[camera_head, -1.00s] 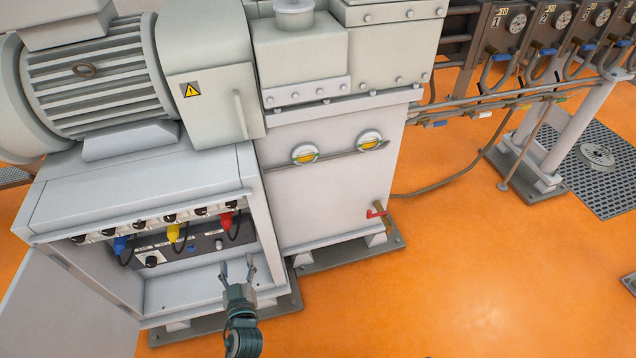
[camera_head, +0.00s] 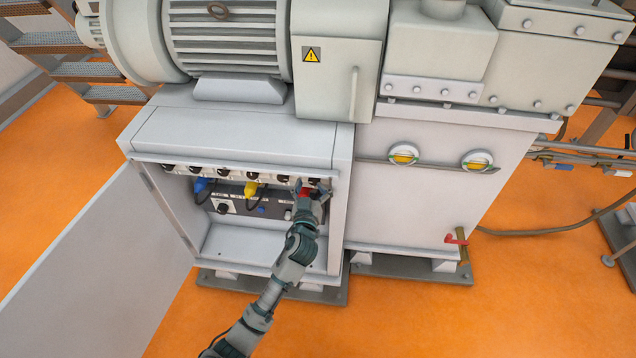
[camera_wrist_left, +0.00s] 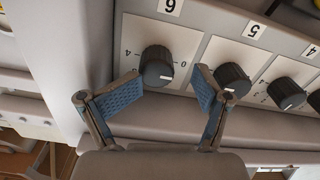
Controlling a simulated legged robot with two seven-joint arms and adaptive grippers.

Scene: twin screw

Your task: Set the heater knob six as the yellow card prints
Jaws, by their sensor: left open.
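Heater knob six (camera_wrist_left: 157,66) is a black round knob with a white mark, on a white plate with a scale that shows a 4 and a 0. A label (camera_wrist_left: 170,7) with 6 is above it in the left wrist view. My left gripper (camera_wrist_left: 167,78) is open, one blue-padded finger either side of the knob; I cannot tell if they touch it. The right finger partly overlaps knob five (camera_wrist_left: 232,78). In the head view my left gripper (camera_head: 318,190) is at the right end of the knob row. No yellow card shows. My right gripper is not in view.
The knob row sits under the top edge of an open grey cabinet (camera_head: 245,145). Blue (camera_head: 203,186), yellow (camera_head: 251,189) and red plugs hang below it. The cabinet door (camera_head: 110,262) stands open at the left. A large motor (camera_head: 225,40) is above.

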